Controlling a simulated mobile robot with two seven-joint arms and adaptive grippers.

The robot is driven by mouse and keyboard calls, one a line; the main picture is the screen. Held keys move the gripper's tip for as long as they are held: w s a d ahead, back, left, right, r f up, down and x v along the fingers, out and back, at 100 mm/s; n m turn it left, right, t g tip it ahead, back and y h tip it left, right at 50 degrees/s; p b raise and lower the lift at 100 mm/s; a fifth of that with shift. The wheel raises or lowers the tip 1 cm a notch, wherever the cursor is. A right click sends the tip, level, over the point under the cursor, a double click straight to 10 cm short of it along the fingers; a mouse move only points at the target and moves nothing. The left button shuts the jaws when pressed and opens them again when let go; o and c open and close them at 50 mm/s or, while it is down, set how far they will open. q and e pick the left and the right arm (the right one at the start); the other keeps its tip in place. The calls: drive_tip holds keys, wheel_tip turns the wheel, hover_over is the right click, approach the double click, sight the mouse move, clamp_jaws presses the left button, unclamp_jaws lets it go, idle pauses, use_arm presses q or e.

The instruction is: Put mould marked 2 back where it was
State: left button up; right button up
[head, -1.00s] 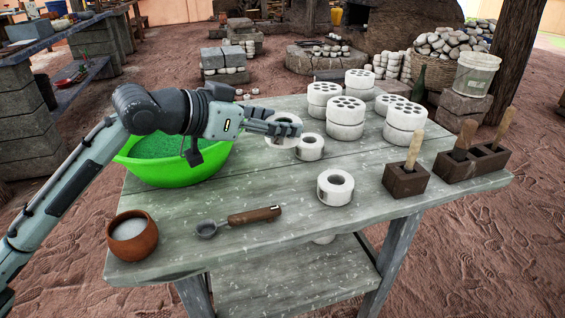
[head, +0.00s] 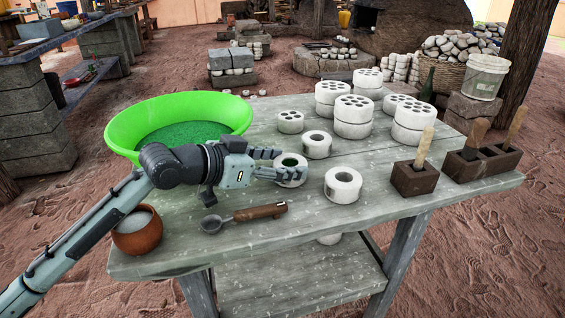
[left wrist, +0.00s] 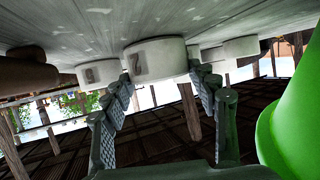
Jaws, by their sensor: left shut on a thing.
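A white ring-shaped mould (head: 291,182) is between the fingers of my left gripper (head: 277,170), which is shut on it. The left wrist view, upside down, shows this mould (left wrist: 160,57) between the fingers (left wrist: 161,95), with a dark mark like a 2 on its side. It is at or just above the table top; I cannot tell which. A second ring mould (head: 343,185) stands to its right, and a third (head: 317,145) stands behind. Another marked mould (left wrist: 97,74) shows in the left wrist view, its mark unclear. My right gripper is in neither view.
A green basin (head: 125,130) stands behind my left arm. A clay pot (head: 137,237) and a ladle (head: 246,215) are at the table's front. Stacked holed white discs (head: 353,117) stand at the back. Brown blocks with wooden handles (head: 414,180) are at the right.

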use_arm(q)
drive_tip(key=o, duration=1.3)
drive_tip(key=shift+f, duration=0.1)
drive_tip(key=shift+o, duration=0.2)
drive_tip(key=shift+s+a+r, duration=0.15)
drive_tip(key=shift+a+r, duration=0.1)
drive_tip(key=v, duration=0.7)
drive_tip(key=shift+d, duration=0.1)
